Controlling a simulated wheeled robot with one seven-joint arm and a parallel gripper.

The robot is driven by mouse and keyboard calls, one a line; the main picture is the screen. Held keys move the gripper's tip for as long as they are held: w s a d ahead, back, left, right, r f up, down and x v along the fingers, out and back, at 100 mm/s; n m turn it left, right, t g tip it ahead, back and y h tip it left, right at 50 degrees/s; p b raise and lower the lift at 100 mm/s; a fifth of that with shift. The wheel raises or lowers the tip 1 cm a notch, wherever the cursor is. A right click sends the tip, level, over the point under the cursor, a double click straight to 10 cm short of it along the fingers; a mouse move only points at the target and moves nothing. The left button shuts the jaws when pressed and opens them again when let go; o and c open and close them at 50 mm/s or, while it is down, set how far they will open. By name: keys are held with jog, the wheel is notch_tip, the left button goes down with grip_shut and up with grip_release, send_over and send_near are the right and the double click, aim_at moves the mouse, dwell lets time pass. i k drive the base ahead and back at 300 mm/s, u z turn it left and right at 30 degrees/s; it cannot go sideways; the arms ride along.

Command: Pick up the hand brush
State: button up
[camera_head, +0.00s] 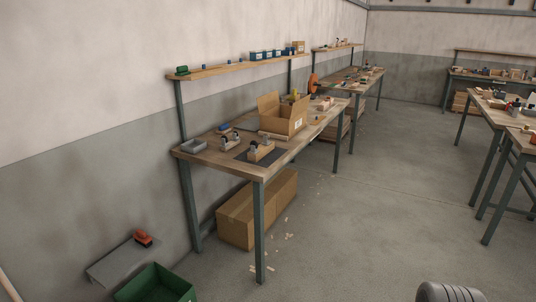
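I cannot pick out the hand brush with certainty in the head view; the small items on the benches are too small to tell apart. The near workbench (185,155) has a wooden top and grey-green legs. Small wooden holders with dark and pale items in them stand on it, one on a dark mat (241,156). A small orange-red object (143,238) lies on a grey slab at the lower left; I cannot tell what it is. My gripper is not in view. A grey ribbed rounded part shows at the bottom right edge; I cannot tell whether it is mine.
A green bin (158,283) is at the lower left. More benches stand behind and right. The middle floor (380,190) is clear.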

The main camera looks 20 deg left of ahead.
aim_at(140, 236)
jog(key=u, duration=0.25)
jog(key=i, duration=1.85)
jog(key=u, duration=1)
jog(key=i, duration=1.05)
jog(key=u, duration=1.5)
jog(key=i, duration=1)
jog(key=u, duration=0.55)
